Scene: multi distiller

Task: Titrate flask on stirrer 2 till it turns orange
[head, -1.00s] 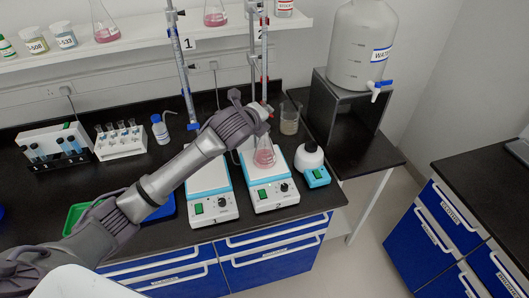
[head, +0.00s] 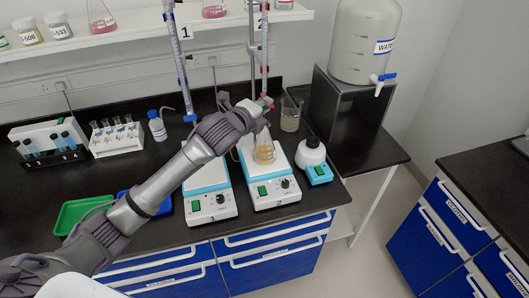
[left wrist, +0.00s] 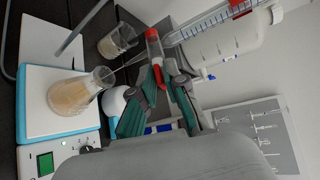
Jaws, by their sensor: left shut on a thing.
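The conical flask (head: 265,150) stands on stirrer 2 (head: 268,178) and holds orange-tan liquid. It also shows in the left wrist view (left wrist: 72,96). The burette (head: 264,62) labelled 2 rises above the flask; its graduated tube with a red part shows in the left wrist view (left wrist: 212,22). My left gripper (head: 258,106) is at the lower end of this burette, just above the flask. In the left wrist view its fingers (left wrist: 160,72) are shut on the red burette stopcock (left wrist: 153,44). My right gripper is not in view.
Stirrer 1 (head: 211,204) stands to the left, with burette 1 (head: 177,50) behind it. A beaker (head: 291,114) and a white-topped device (head: 312,154) stand right of stirrer 2. A water tank (head: 364,42) sits on a dark stand. Green and blue trays lie at the left.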

